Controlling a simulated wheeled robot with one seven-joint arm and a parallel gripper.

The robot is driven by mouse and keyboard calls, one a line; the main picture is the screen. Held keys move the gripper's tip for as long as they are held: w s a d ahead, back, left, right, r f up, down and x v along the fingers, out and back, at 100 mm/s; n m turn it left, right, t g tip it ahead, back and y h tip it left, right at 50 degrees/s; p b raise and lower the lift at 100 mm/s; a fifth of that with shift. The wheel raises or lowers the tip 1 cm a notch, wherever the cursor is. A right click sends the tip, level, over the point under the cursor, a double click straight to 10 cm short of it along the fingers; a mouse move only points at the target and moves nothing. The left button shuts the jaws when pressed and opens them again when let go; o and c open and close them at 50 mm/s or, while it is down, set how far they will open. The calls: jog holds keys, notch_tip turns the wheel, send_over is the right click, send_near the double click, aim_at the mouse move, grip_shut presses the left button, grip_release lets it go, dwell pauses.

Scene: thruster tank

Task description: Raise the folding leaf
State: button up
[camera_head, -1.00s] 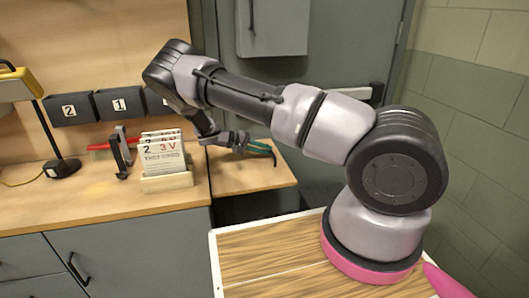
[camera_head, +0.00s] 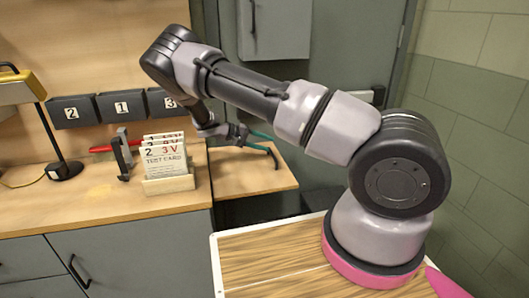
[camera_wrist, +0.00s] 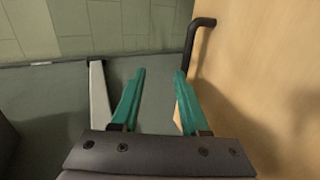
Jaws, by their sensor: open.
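The folding leaf (camera_head: 240,182) is a light wood panel at the right end of the bench, and its slope is hard to judge. In the wrist view its wood face (camera_wrist: 270,80) fills the right side. A black bent handle (camera_wrist: 200,22) stands on the leaf near its edge; it also shows in the head view (camera_head: 274,158). My gripper (camera_wrist: 160,72) is open, with teal fingers and nothing clearly between them. Its right fingertip is close to the handle's lower end; contact cannot be told. The left finger is beyond the leaf's edge. My arm hides part of the leaf in the head view.
A holder of test cards (camera_head: 168,183) and a dark clamp-like stand (camera_head: 123,155) are on the bench (camera_head: 100,207) left of the leaf. Numbered bins (camera_head: 120,105) hang behind. A grey door (camera_head: 345,70) is behind my arm.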

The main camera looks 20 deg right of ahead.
jog(key=shift+r, duration=2.8)
jog(key=s+d+r+m+t+y, duration=0.1)
jog(key=s+r+m+y, duration=0.1)
jog(key=s+r+y, duration=0.75)
jog(key=s+d+r+m+y, duration=0.25)
jog(key=s+r, duration=0.45)
jog(key=r, duration=0.8)
jog(key=s+a+r+t+y, duration=0.1)
jog(key=s+r+t, duration=0.2)
jog(key=s, duration=0.4)
jog(key=s+a+r+t+y, duration=0.1)
jog(key=s+r+t+y, duration=0.1)
jog(key=s+r, duration=0.4)
jog(key=s+t, duration=0.1)
jog(key=s, duration=0.1)
jog(key=shift+s+r, duration=0.25)
jog(key=shift+s, duration=0.05)
jog(key=shift+a+n, duration=0.2)
jog(key=shift+n, duration=0.15)
